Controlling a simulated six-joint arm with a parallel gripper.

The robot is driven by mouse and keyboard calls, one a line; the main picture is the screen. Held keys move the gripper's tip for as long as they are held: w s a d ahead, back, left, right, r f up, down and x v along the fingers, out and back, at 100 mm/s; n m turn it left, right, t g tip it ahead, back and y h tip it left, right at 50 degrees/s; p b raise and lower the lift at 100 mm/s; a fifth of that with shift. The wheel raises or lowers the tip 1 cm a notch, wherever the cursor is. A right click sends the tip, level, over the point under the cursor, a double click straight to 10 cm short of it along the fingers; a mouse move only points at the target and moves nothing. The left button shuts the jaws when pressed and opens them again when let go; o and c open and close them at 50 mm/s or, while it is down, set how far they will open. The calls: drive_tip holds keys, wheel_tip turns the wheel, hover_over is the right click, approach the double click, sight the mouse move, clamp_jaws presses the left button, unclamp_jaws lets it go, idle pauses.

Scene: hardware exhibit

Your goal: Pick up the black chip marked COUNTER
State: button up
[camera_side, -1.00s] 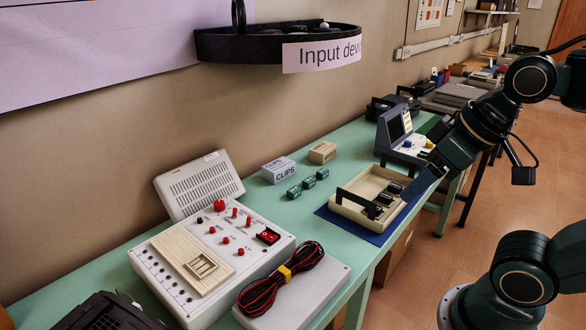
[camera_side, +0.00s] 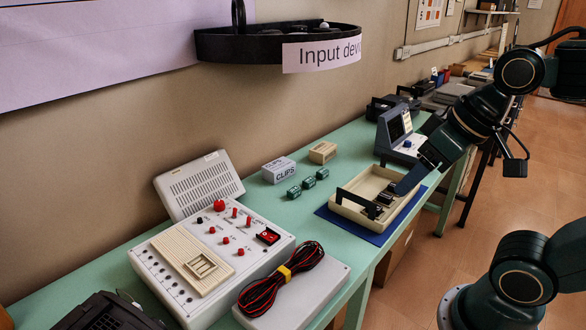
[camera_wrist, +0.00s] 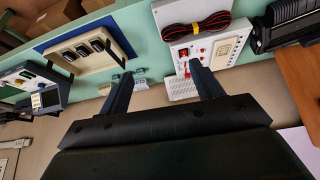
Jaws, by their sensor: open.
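Several black chips (camera_side: 385,196) sit in a shallow cream tray (camera_side: 350,210) on a blue mat. They also show in the wrist view as dark blocks (camera_wrist: 82,50) in the tray (camera_wrist: 62,62). Their markings are too small to read, so I cannot tell which is COUNTER. My gripper (camera_side: 402,186) is over the right part of the tray, close to the chips, and partly hides that end. In the wrist view my gripper (camera_wrist: 160,80) has its two fingers wide apart with nothing between them; the tray lies left of both.
A blue-grey instrument (camera_side: 400,135) stands behind the tray. Green components (camera_side: 308,182) and a CLIPS box (camera_side: 278,170) lie to its left. A switch console (camera_side: 215,255) and coiled cable (camera_side: 282,282) are farther left.

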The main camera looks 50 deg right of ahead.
drive_tip(key=w+d+m+g, duration=0.2)
drive_tip(key=w+d+m, duration=0.3)
drive_tip(key=w+d, duration=0.3)
drive_tip(key=m+g, duration=0.3)
drive_tip(key=m, duration=0.9)
hover_over(386, 195)
drive_tip(key=shift+w+d+f, duration=0.1)
drive_tip(key=shift+f, duration=6.15)
drive_tip(key=shift+w+d+f, duration=0.1)
drive_tip(key=shift+f, duration=6.15)
drive_tip(key=shift+s+a+f, duration=0.1)
drive_tip(key=shift+a+f, duration=0.05)
drive_tip(key=shift+f, duration=2.45)
